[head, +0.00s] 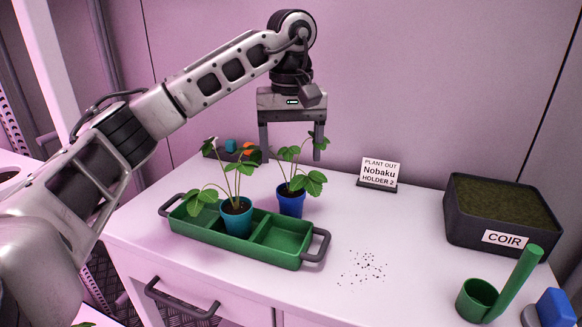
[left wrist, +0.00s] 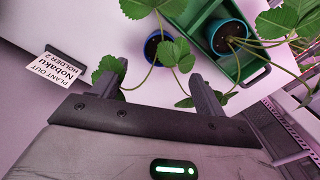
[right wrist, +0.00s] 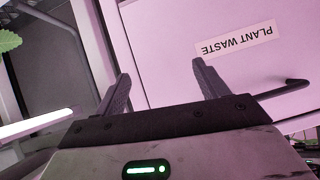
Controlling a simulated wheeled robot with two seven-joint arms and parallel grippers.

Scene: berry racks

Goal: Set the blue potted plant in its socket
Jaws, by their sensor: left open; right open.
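The blue potted plant (head: 291,201) stands upright on the white table just behind the green tray (head: 205,237); in the left wrist view its blue pot (left wrist: 153,52) is beside the tray, outside it. A teal potted plant (head: 237,218) sits in the tray's middle part. The tray's right compartment (head: 280,237) is empty. My left gripper (head: 291,146) is open and empty, pointing down above the blue plant, its fingers either side of the upper leaves. My right gripper (right wrist: 160,74) is open and empty, away from the table top.
A sign (head: 380,173) reads "PLANT OUT Nobaku HOLDER 2". A dark COIR tub (head: 473,231), a green scoop (head: 482,298) and a blue object (head: 555,306) stand at right. Dark crumbs (head: 365,268) lie right of the tray. A dark box (head: 212,152) is behind. A "PLANT WASTE" label (right wrist: 237,39) faces my right gripper.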

